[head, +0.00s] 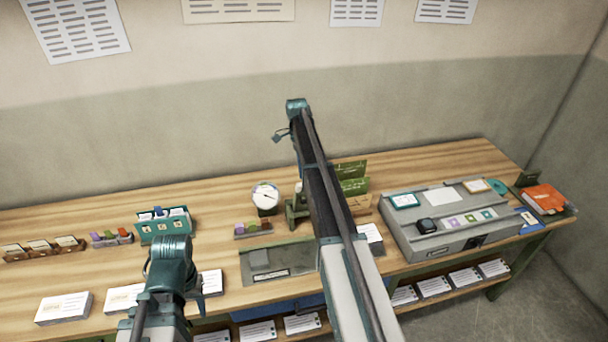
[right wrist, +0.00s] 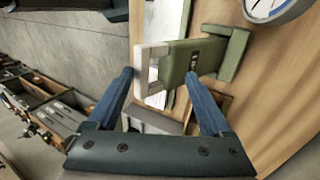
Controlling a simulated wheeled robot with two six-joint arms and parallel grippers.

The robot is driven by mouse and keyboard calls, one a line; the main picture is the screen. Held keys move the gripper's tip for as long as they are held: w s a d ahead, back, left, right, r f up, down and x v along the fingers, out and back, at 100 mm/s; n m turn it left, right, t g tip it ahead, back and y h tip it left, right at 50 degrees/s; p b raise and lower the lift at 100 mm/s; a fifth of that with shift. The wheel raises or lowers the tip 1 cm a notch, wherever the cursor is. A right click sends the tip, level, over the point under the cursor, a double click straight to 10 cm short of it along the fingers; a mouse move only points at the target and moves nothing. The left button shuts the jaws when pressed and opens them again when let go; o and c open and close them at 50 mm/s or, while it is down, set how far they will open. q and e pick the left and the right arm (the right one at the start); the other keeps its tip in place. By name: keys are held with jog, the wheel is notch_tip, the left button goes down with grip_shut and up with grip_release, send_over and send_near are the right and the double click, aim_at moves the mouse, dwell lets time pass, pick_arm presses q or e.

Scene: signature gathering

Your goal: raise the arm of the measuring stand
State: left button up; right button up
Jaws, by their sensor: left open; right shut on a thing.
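The green measuring stand (head: 298,207) stands on the table beside a round white dial (head: 265,196), partly hidden behind my right arm. In the right wrist view, the stand's green arm (right wrist: 180,68) with a pale end piece (right wrist: 146,70) lies between the two blue fingers of my right gripper (right wrist: 165,90), which is shut on it.
A grey console (head: 455,240) with cards stands to the right of my right arm. A teal card holder (head: 163,228) and small racks stand on the left. A grey flat tray (head: 278,278) lies in front of the stand. The back strip of the table is clear.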

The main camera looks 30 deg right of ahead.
jog(key=p+v, duration=1.2)
jog(key=v, duration=0.1)
jog(key=shift+r+p, duration=0.35)
jog(key=shift+w, duration=0.1)
jog(key=s+a+f+n+t+b, duration=0.1)
jog(key=s+a+f+n+b, duration=0.5)
jog(key=s+a, duration=0.5)
jog(key=s+a+f+n+t+h+b, duration=0.1)
jog(key=s+a+f+n+t+b, duration=0.1)
jog(key=s+a+f+n+b, duration=0.5)
jog(key=s+a+f+n+t+h+b, duration=0.1)
jog(key=s+a+f+n+b, duration=0.5)
jog(key=s+a+n, duration=0.5)
jog(key=s+a+f, duration=0.2)
jog(key=s+a, duration=0.3)
jog(key=s, duration=0.1)
jog(key=shift+a+f+t+b, duration=0.15)
jog(key=shift+f+t+b, duration=0.25)
